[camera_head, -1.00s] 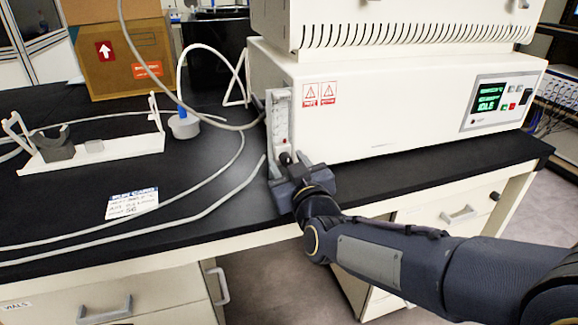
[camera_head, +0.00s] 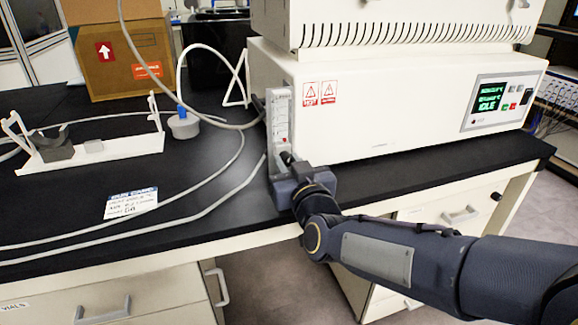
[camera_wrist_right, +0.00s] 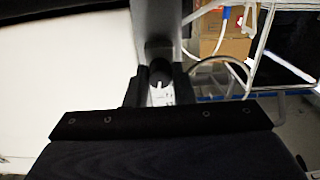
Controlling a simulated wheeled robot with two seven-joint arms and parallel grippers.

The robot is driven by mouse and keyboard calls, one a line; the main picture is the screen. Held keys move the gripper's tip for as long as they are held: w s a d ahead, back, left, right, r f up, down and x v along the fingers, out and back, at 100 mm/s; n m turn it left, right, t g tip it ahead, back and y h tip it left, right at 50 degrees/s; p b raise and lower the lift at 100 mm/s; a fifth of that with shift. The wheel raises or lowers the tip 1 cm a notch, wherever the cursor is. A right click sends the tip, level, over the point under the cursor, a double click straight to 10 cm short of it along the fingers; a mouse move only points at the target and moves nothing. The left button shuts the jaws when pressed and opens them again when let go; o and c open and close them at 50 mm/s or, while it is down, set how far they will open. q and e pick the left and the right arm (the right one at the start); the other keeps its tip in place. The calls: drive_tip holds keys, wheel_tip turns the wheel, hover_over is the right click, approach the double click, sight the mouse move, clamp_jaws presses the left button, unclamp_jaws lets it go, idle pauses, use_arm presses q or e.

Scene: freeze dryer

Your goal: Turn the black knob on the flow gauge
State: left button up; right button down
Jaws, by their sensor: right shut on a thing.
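The flow gauge (camera_head: 280,122) is a narrow upright grey-white panel at the left front corner of the white freeze dryer. Its black knob (camera_head: 287,157) sits near the bottom of the panel, mostly covered by my gripper. In the right wrist view the round dark knob (camera_wrist_right: 159,72) shows between the fingers. My right gripper (camera_head: 284,176) is at the lower end of the gauge, shut on the knob; the same gripper shows in the right wrist view (camera_wrist_right: 158,88). My left gripper is not in view.
The white freeze dryer (camera_head: 400,110) stands on the black bench (camera_head: 228,205). Tubes (camera_head: 215,195) run across the bench to the left of the gauge. A white rack (camera_head: 100,152), a paper label (camera_head: 131,203) and a cardboard box (camera_head: 125,65) are farther left.

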drive_tip(key=m+b, duration=0.2)
drive_tip(key=m, duration=0.2)
drive_tip(key=shift+f+m, duration=0.15)
drive_tip(key=shift+m, duration=0.15)
drive_tip(key=m+b, duration=0.2)
drive_tip(key=m, duration=0.3)
drive_tip(key=m+b, duration=0.3)
drive_tip(key=m, duration=0.2)
drive_tip(key=shift+m, duration=0.4)
drive_tip(key=shift+m+b, duration=0.8)
drive_tip(key=shift+m, duration=1.1)
drive_tip(key=c, duration=1.2)
unclamp_jaws()
drive_tip(key=shift+c, duration=0.2)
